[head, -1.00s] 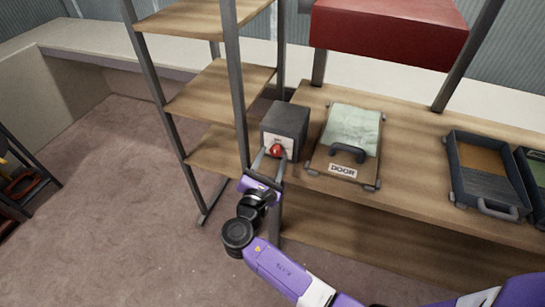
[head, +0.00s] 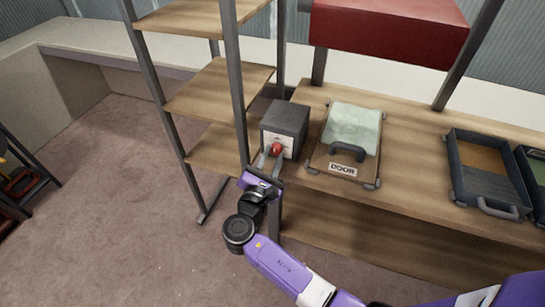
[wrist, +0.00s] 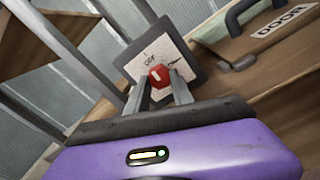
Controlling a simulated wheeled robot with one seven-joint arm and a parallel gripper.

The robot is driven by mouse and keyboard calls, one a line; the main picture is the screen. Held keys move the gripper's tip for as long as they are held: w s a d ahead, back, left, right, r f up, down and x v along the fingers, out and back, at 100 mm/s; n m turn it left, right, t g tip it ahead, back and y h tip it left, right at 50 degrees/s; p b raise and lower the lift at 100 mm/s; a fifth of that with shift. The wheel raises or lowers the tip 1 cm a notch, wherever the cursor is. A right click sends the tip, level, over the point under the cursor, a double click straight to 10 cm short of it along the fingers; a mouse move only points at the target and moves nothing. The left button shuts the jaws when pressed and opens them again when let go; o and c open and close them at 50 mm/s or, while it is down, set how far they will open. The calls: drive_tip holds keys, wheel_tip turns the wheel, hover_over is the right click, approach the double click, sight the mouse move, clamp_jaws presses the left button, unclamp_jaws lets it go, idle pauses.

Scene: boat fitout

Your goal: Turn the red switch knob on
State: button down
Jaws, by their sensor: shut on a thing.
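The red switch knob (head: 277,149) sits on the white front plate of a dark grey box (head: 286,118) on the wooden bench. In the wrist view the red knob (wrist: 159,76) shows a pale mark, and the plate (wrist: 155,55) carries the words OFF and ON above it, ON to the right. My gripper (head: 269,159) reaches the knob from the front. In the wrist view my gripper (wrist: 157,86) has one finger on each side of the knob and is shut on it. The fingers hide part of the lower plate.
A dark tray (head: 484,176) is farther right. A shelf post (head: 238,90) stands close left of the box. A red box (head: 390,28) is above.

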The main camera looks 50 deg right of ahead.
drive_tip(key=m+b, duration=0.2)
drive_tip(key=m, duration=0.1)
drive_tip(key=m+b, duration=0.1)
drive_tip(key=shift+f+m+b, duration=0.25)
drive_tip(key=shift+m+b, duration=0.05)
drive_tip(key=shift+b, duration=0.05)
drive_tip(key=m+b, duration=0.4)
drive_tip(key=shift+m, duration=0.3)
drive_tip(key=m+b, duration=0.5)
drive_tip(key=shift+w+a+h, duration=0.1)
drive_tip(key=shift+h, duration=0.2)
drive_tip(key=m+b, duration=0.3)
drive_tip(key=shift+r+m+g, duration=0.15)
drive_tip(key=shift+m+g, duration=0.15)
drive_tip(key=shift+b, duration=0.35)
drive_tip(key=c, duration=1.1)
unclamp_jaws()
drive_tip(key=shift+r, duration=0.1)
drive_tip(key=v, duration=0.7)
drive_tip(key=shift+a+m, duration=0.3)
drive_tip(key=shift+a, duration=0.05)
